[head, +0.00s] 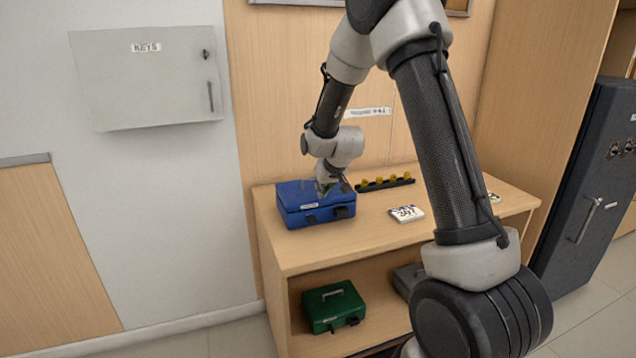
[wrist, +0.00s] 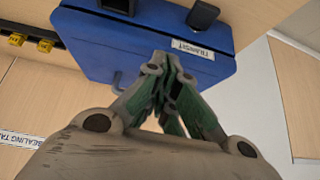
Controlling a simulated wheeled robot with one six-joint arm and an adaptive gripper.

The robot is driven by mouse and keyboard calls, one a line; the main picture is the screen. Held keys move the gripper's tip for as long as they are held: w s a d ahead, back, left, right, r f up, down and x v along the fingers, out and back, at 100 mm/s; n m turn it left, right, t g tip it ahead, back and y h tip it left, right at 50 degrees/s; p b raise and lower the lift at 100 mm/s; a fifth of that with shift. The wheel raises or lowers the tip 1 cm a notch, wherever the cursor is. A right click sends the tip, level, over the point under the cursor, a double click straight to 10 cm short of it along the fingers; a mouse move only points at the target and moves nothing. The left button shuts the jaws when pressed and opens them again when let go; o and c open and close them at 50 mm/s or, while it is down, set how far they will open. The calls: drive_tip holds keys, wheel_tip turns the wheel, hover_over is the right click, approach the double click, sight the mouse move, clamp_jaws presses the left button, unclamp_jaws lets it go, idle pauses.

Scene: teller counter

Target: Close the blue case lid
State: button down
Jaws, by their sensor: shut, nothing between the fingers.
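The blue case (head: 296,214) stands on the left end of the wooden counter. Its lid (head: 294,190) looks down on the body, with no clear gap showing in the head view. My gripper (head: 325,190) is at the top of the lid, toward its right half, pointing down. In the wrist view the blue case (wrist: 115,38) fills the upper middle, with a white "TRANSIT" label and dark latches. My gripper (wrist: 165,62) is shut and empty there, its fingertips over the blue surface. I cannot tell whether they touch it.
A black rack with yellow pieces (head: 385,183) lies right of the case. A green case (head: 333,306) sits on the shelf below. A grey key cabinet (head: 148,78) hangs on the wall; a dark safe (head: 590,190) stands right.

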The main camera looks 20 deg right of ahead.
sight(323, 202)
drive_tip(key=shift+s+d+f+t+h, duration=0.1)
drive_tip(key=shift+s+f+t, duration=0.15)
drive_tip(key=shift+f, duration=0.3)
drive_tip(key=shift+s+d+f+t+h, duration=0.1)
drive_tip(key=shift+s+d+f+t, duration=0.1)
drive_tip(key=shift+f, duration=0.3)
drive_tip(key=shift+s+d+f+t+h, duration=0.15)
drive_tip(key=shift+s+f, duration=0.1)
drive_tip(key=shift+f, duration=0.3)
